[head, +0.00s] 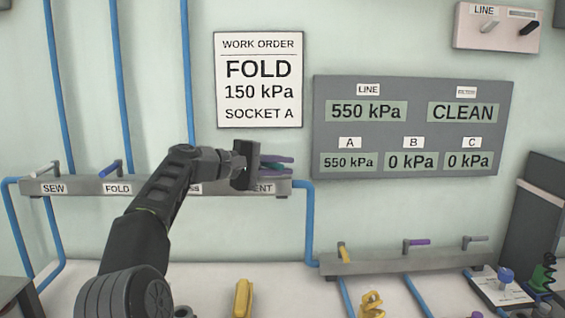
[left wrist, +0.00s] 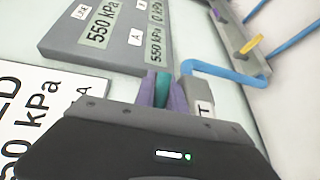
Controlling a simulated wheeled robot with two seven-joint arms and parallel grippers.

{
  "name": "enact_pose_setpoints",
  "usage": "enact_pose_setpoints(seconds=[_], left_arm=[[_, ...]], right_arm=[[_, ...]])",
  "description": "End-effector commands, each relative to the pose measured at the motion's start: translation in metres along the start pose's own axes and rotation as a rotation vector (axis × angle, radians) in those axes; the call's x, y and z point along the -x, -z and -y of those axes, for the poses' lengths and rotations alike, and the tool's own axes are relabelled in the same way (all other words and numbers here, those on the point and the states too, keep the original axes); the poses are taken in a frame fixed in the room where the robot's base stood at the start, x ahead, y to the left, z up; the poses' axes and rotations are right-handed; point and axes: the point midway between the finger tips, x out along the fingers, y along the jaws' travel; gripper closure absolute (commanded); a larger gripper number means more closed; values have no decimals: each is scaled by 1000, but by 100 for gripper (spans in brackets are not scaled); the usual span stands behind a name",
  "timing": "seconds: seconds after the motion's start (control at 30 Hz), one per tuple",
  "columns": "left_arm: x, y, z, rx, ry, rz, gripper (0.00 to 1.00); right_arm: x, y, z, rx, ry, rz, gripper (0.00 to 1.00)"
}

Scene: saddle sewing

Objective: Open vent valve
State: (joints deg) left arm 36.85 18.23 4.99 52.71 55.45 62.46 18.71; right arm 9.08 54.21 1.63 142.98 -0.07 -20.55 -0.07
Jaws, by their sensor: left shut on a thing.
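The vent valve has a teal handle (head: 274,167) at the right end of the upper grey manifold, above a label of which "ENT" shows. My left gripper (head: 280,164) reaches it from the left, its purple fingers shut on the handle. In the left wrist view the teal handle (left wrist: 162,88) stands between the two fingers (left wrist: 162,82). The valve's base is hidden behind the gripper, so I cannot tell its exact angle. My right gripper is not in view.
The upper manifold (head: 85,187) also carries SEW and FOLD valves and a third label partly hidden by my arm. A display panel (head: 408,165) reads LINE 550 kPa, A 550 kPa, B and C 0 kPa. A work order sign (head: 258,125) hangs above. A lower manifold (head: 375,262) has three valves.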

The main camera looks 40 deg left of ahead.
Motion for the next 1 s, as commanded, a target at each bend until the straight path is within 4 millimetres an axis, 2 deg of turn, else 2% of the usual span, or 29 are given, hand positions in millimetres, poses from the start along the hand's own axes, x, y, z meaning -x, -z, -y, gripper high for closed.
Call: enact_pose_setpoints(seconds=[0.3,0.33,0.43,0.77,1.0], left_arm=[[0,0,2,1,3,2,100],[0,0,2,1,3,2,83],[0,0,2,1,2,2,76],[4,0,1,0,1,0,76],[36,1,2,-1,1,-3,76]], right_arm=[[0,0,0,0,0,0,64],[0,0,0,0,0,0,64],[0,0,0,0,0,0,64],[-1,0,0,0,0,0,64],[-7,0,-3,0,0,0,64]])
